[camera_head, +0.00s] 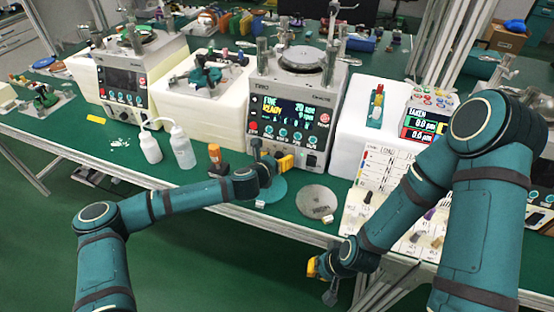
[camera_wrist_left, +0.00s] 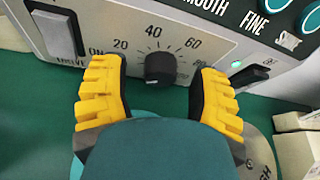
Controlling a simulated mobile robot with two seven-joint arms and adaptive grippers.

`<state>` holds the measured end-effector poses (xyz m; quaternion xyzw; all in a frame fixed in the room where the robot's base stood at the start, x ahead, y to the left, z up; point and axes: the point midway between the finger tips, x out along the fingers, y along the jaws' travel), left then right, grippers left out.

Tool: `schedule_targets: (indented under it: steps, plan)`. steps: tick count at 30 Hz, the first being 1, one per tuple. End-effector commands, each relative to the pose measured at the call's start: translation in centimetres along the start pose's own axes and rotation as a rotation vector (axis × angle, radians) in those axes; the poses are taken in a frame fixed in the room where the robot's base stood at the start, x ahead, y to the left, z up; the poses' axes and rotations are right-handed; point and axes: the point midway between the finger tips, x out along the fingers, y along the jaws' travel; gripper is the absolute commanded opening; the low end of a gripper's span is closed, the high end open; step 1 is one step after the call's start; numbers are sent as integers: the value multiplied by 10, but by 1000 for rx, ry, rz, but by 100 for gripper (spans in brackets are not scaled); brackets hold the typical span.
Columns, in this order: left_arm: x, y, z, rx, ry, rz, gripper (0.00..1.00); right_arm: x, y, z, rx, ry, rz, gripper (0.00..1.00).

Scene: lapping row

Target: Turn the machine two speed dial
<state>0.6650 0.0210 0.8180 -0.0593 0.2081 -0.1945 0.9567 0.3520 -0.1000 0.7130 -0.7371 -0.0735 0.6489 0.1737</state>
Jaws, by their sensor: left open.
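Machine two (camera_head: 318,88) is the middle machine on the green bench, with a lit display and a round plate on top. Its black speed dial (camera_wrist_left: 160,68) shows in the left wrist view, low on the grey front panel (camera_wrist_left: 195,44), below a scale marked 20, 40, 60. My left gripper (camera_head: 284,163) is at the lower front of this machine. In the left wrist view its yellow fingers (camera_wrist_left: 158,80) are open, one on each side of the dial, with gaps on both sides. In the head view the gripper hides the dial. My right gripper (camera_head: 322,268) is low in front of the bench edge; its fingers are unclear.
A rocker switch (camera_wrist_left: 250,78) sits right of the dial, and another switch (camera_wrist_left: 58,35) sits left. A grey disc (camera_head: 317,202) lies on the bench nearby. Two white bottles (camera_head: 182,150) and an orange-capped bottle (camera_head: 217,158) stand left of my left gripper.

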Motion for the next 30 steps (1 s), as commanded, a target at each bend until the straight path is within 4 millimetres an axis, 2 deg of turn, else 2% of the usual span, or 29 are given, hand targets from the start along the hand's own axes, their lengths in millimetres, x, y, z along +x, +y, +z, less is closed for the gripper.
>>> schedule_targets:
  steps: [2,3,8,20,30]
  plan:
    - [0,0,0,0,0,0,61,0,0,0,0,0,0,0]
    - [0,0,0,0,0,0,56,0,0,0,0,0,0,0]
    - [0,0,0,0,0,0,0,0,0,0,0,0,0,0]
    - [0,0,0,10,2,5,0,-1,0,0,0,0,0,0]
    - [-1,-1,1,158,10,68,0,-13,-5,1,1,-6,0,0]
